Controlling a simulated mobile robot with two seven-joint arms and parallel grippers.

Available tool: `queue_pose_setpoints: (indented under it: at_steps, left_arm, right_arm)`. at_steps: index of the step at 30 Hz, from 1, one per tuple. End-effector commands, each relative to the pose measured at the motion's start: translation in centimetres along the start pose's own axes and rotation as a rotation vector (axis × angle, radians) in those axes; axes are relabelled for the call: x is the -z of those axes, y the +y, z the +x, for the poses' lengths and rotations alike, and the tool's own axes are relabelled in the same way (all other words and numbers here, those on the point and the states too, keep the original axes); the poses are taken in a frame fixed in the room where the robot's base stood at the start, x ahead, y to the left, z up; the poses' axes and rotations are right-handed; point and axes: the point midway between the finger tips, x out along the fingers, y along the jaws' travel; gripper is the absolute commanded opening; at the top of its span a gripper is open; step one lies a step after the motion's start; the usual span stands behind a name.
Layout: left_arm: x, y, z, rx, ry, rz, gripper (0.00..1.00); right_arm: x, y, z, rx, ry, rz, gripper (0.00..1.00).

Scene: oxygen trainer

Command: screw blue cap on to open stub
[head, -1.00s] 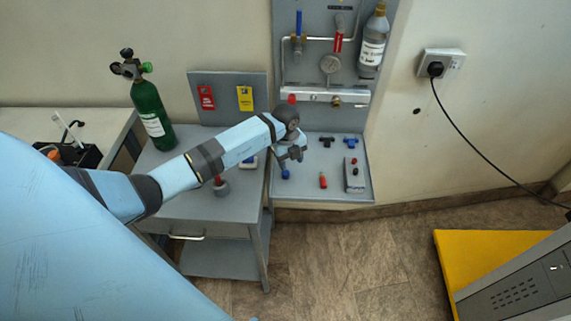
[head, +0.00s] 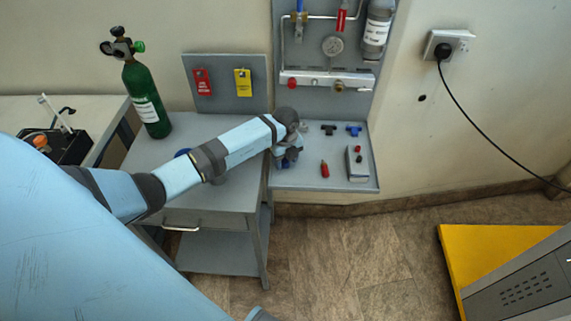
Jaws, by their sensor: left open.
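My left gripper (head: 288,160) is open and low over the left part of the small grey shelf (head: 310,183), at the spot where the small blue cap stood. The cap is now mostly or wholly hidden by the fingers, and I cannot tell whether they touch it. Above the shelf, a pale manifold bar (head: 315,78) on the grey wall panel carries a red knob at its left and a brass stub (head: 339,86) right of its middle. I cannot tell from here whether that stub is the open one. My right gripper is not in view.
The shelf also holds a black tee (head: 328,129), a blue tee (head: 353,130), a red cylinder (head: 324,170) and a grey box (head: 357,165). A green gas bottle (head: 147,100) stands on the grey cart (head: 228,200) at left. The floor in front is clear.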

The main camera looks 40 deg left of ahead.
Motion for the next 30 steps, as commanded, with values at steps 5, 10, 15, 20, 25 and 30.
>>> queue_pose_setpoints:
  at_steps: [5,10,15,20,25,30]
  left_arm:
    - [-0.03,-0.01,0.34,0.0,0.0,0.0,0.49]
    - [-0.02,-0.01,0.3,0.001,0.0,0.0,0.49]
    - [-0.02,-0.02,0.29,0.001,0.0,0.0,0.49]
    - [-0.07,-0.03,0.18,0.001,-0.001,-0.001,0.49]
    - [-0.02,-0.05,0.29,0.002,-0.001,0.0,0.49]
    - [-0.04,-0.01,0.19,0.001,-0.001,0.0,0.49]
  right_arm:
    - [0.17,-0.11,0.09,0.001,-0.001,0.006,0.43]
    - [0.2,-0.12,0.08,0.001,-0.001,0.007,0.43]
    - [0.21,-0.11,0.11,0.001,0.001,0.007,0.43]
    - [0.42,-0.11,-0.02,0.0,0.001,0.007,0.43]
    - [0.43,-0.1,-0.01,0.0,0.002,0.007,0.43]
    - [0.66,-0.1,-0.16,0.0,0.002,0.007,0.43]
